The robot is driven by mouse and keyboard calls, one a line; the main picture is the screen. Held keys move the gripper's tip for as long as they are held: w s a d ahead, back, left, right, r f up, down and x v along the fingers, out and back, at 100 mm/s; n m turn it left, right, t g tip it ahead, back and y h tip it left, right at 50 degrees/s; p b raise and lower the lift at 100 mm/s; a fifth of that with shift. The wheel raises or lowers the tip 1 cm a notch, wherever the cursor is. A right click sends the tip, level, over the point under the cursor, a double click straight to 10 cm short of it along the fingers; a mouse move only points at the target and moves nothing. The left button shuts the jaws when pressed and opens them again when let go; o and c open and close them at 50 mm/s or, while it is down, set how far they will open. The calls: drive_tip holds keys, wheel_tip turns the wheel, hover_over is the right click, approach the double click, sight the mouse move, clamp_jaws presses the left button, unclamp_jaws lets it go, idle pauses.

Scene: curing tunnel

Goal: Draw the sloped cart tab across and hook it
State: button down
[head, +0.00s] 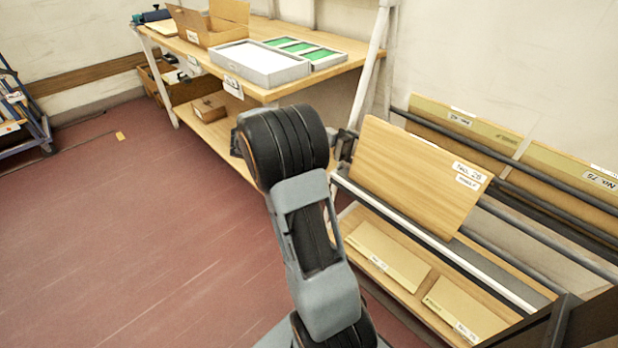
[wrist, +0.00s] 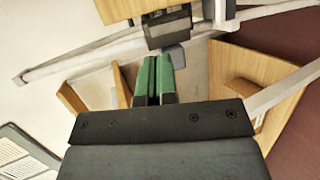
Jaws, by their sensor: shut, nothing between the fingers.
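The sloped cart (head: 470,255) stands at the right in the head view, with a wooden board labelled No. 28 (head: 410,170) leaning on it. A dark fitting (head: 346,143) shows at the board's left edge. In the wrist view a dark block (wrist: 168,28) with a grey rounded tab (wrist: 176,56) below it lies just beyond my gripper (wrist: 155,60). Its green fingers are shut together and empty, close to the tab; whether they touch it I cannot tell. No hook can be made out clearly. In the head view my arm hides the gripper.
A wooden workbench (head: 262,90) with a white tray (head: 258,64), green-filled trays (head: 318,58) and an open carton (head: 212,28) stands behind. Dark rails (head: 545,238) and flat boxes (head: 388,258) occupy the cart. Red floor at the left is mostly clear.

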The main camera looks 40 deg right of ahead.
drive_tip(key=w+d+f+h+b, duration=0.2)
drive_tip(key=d+f+b, duration=0.1)
drive_tip(key=f, duration=0.3)
drive_tip(key=shift+w+d+g+h, duration=0.2)
drive_tip(key=shift+d+g+h, duration=0.1)
drive_tip(key=shift+d, duration=0.6)
drive_tip(key=shift+f, duration=0.1)
